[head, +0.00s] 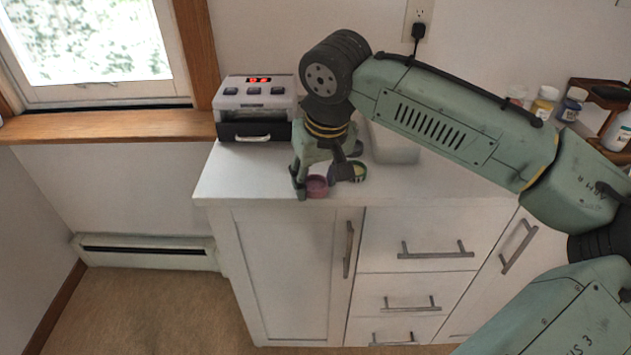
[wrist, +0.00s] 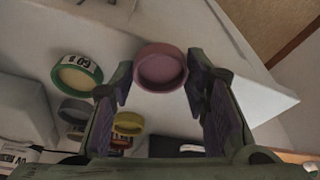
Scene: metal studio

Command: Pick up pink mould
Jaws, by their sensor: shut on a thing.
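The pink mould (head: 317,187) is a small round dish near the front edge of the white counter, below my gripper (head: 316,180). In the wrist view the pink mould (wrist: 161,68) sits between the two fingertips of my gripper (wrist: 158,86), which is shut on it. Its round inside faces the wrist camera. I cannot tell whether it touches the counter or is slightly raised.
A green-rimmed round dish (wrist: 77,74) with a label, a grey one (wrist: 75,111) and a yellow one (wrist: 128,123) are close by. A device with a red display (head: 257,106) stands at the counter's back left. Bottles (head: 544,103) stand at the right.

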